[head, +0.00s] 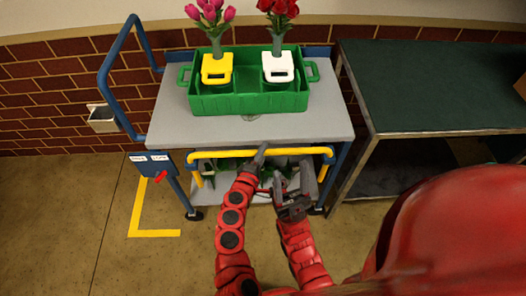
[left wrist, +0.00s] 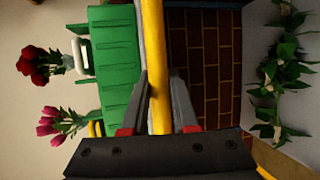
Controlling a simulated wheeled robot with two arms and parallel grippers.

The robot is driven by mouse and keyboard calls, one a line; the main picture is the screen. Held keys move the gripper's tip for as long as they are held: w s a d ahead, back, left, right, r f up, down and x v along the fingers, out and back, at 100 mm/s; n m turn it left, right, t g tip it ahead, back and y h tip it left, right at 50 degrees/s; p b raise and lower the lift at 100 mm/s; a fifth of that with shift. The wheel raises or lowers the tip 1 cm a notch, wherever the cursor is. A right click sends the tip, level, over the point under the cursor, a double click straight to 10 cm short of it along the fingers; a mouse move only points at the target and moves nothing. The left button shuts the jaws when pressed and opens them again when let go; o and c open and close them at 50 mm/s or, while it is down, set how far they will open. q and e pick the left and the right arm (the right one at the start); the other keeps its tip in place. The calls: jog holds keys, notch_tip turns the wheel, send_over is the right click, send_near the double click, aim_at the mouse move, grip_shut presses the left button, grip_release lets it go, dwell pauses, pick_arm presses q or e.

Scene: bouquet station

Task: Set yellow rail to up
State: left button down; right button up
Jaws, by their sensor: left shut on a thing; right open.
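The yellow rail (head: 222,154) runs along the front of the cart, just below the edge of its grey top (head: 190,130). Its ends bend downward near the blue posts. My left gripper (head: 261,153) is shut on the rail near its middle. In the left wrist view the rail (left wrist: 153,50) passes between my left fingers (left wrist: 158,112). My right gripper (head: 292,186) is open and empty, lower and to the right, in front of the lower shelf (head: 230,197).
A green crate (head: 250,103) with a yellow vase (head: 216,68) and a white vase (head: 278,66) of flowers stands on the cart top. A blue handle (head: 103,75) rises at left. A dark green table (head: 430,85) stands close at right. Floor is clear at left.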

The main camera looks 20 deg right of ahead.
pick_arm(q)
jog(key=shift+f, duration=0.1)
dwell(0.4)
notch_tip(320, 180, up, 14)
jog(key=p, duration=1)
jog(key=shift+w, duration=0.15)
jog(key=c, duration=0.7)
grip_release()
jog(key=shift+f, duration=0.1)
jog(key=shift+s, duration=0.2)
jog(key=v, duration=1.7)
jog(key=shift+s+a, duration=0.1)
jog(key=shift+a, duration=0.05)
